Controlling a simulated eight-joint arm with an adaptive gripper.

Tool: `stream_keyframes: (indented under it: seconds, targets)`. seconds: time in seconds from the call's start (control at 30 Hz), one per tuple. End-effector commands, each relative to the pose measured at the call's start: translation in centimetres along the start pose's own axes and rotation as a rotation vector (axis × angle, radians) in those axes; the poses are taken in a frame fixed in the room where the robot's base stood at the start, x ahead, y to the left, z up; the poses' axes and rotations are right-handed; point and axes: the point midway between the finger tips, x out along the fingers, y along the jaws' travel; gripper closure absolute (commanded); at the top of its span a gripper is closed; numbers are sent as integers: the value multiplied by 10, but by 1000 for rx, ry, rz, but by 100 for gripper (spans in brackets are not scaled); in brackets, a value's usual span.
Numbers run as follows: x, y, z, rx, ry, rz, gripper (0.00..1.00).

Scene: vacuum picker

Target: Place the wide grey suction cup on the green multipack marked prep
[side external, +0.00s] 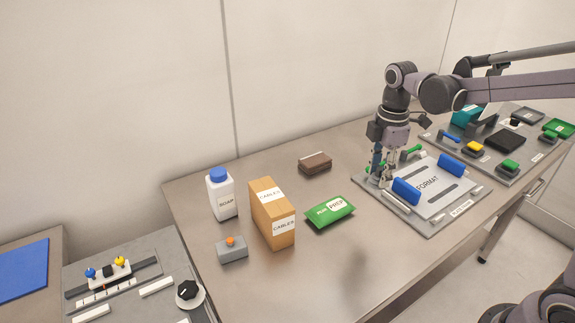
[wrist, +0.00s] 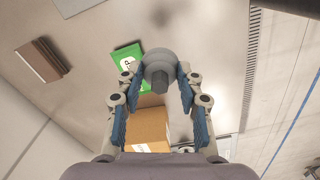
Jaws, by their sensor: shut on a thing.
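The green multipack marked PREP (side external: 331,212) lies flat on the metal table, left of the format plate. Part of it shows in the wrist view (wrist: 124,62), behind the held piece. My gripper (side external: 381,180) points down at the left end of the format plate. In the wrist view my gripper (wrist: 156,80) is shut on a round grey piece with a stud, which looks like the wide grey suction cup (wrist: 160,68). The cup is hard to make out in the side view, and its underside is hidden.
The grey format plate (side external: 428,182) carries blue and green handles. A cables carton (side external: 268,212), a soap bottle (side external: 222,196) and a grey button box (side external: 232,250) stand left of the multipack. A brown box (side external: 315,163) lies behind it. Bare table lies in front.

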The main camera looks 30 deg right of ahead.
Motion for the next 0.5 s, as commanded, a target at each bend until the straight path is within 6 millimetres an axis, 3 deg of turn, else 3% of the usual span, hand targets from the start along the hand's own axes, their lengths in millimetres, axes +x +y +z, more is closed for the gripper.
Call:
stream_keyframes:
  seconds: [0.1, 0.23, 0.37, 0.5]
  targets:
    - [-3, 25, 18, 37, 0, 0, 80]
    - [-3, 37, 24, 52, 0, 0, 80]
    - [6, 42, 10, 50, 0, 1, 80]
    - [23, 45, -17, 48, 0, 1, 80]
